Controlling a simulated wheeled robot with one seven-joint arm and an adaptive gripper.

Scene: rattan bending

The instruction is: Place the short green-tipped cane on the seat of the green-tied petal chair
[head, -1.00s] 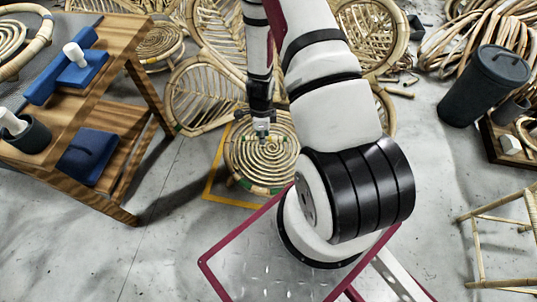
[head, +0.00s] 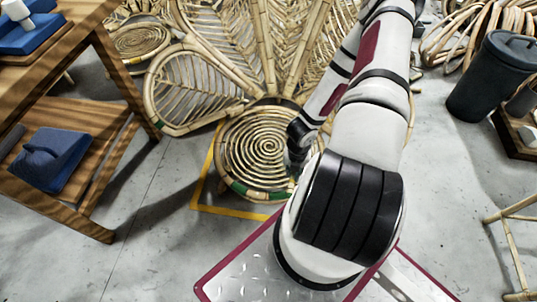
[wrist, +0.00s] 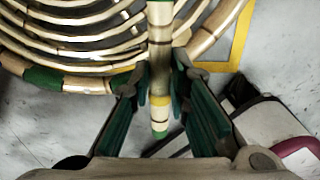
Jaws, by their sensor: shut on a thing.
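The petal chair stands at the centre of the head view, with a round spiral seat (head: 268,150) and a fan-like back (head: 235,60). A green tie (head: 240,189) wraps the seat's front rim; green also shows on the rim in the wrist view (wrist: 42,79). My gripper (wrist: 161,82) is shut on the short cane (wrist: 160,105), a pale piece with a green end and a yellow band. In the wrist view the cane overlaps the seat's rim at the right; I cannot tell whether they touch. In the head view my gripper is at the seat's right edge, and the cane is hidden.
A yellow floor outline (head: 232,210) surrounds the chair's front. A wooden bench (head: 75,190) with a blue item (head: 52,158) stands at the left. A dark bin (head: 490,78) and a light stool frame (head: 512,235) are at the right. The seat's spiral surface looks clear.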

